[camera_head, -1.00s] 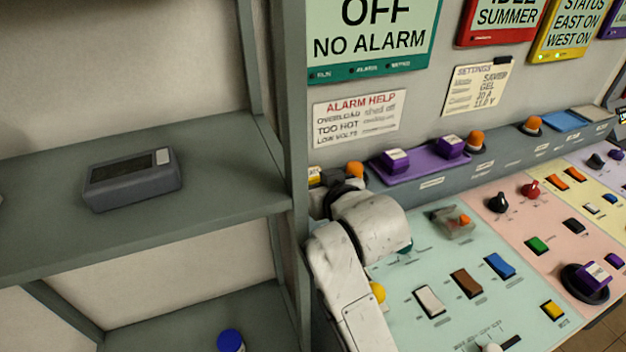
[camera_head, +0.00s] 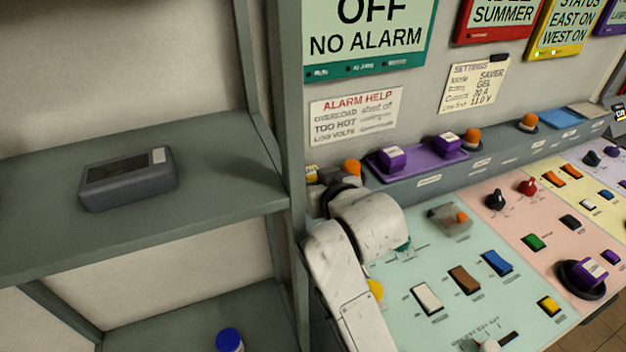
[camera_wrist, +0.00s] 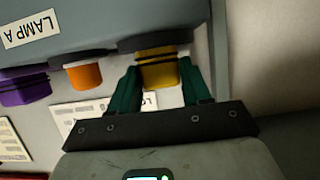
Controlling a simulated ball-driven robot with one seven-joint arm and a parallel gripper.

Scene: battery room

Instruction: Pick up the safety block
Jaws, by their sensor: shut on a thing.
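A yellow block with dark bands (camera_wrist: 158,76), which I take to be the safety block, sits between the teal fingers of my gripper (camera_wrist: 158,67) in the wrist view. The fingers are shut on its two sides. Its far end is against a dark holder (camera_wrist: 153,43) on the grey ledge; I cannot tell whether it is clear of it. My arm's wrist hides most of that spot, and the fingertips are hidden there.
A grey shelf (camera_head: 220,150) with a dark device (camera_head: 128,180) stands left, its post close to my arm. A purple tray (camera_head: 420,163) with two purple blocks and several orange lamps line the ledge. The control panel (camera_head: 400,275) with switches lies below my arm.

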